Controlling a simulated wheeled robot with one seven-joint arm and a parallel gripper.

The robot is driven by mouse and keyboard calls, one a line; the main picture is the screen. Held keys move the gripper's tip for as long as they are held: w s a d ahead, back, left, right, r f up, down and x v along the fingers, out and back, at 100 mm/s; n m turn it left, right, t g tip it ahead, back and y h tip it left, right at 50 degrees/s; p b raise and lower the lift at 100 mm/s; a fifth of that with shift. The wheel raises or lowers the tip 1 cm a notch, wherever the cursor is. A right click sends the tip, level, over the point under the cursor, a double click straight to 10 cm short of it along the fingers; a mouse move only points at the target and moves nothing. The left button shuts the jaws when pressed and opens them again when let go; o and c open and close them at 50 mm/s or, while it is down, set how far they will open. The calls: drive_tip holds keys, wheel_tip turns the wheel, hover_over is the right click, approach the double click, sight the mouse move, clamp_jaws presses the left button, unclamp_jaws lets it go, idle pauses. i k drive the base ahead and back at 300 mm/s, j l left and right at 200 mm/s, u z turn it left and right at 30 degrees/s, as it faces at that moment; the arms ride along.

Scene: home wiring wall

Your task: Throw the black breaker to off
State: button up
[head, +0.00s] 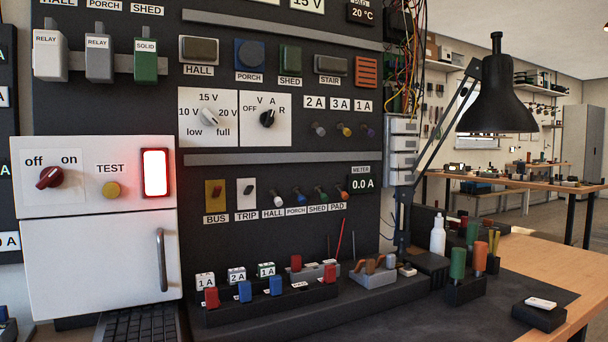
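No breaker in the head view is labelled as black, so I cannot tell for certain which one is meant. A small dark lever sits on the white TRIP plate (247,193), in the row under the lower grey rail. Beside it is the brass BUS plate (215,195) with a small dark lever. To their right are small levers with coloured tips: HALL (276,200), PORCH (299,195), SHED (320,193) and PAD (341,193). Their exact positions are too small to read. My gripper is not in view.
A white box has a red off/on knob (50,177) and a lit red-framed switch (155,173). A ledge with red and blue plugs (245,291) juts out below. A black lamp (497,105) stands at right over the bench.

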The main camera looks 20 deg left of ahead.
sight(249, 188)
drive_tip(key=u, duration=1.35)
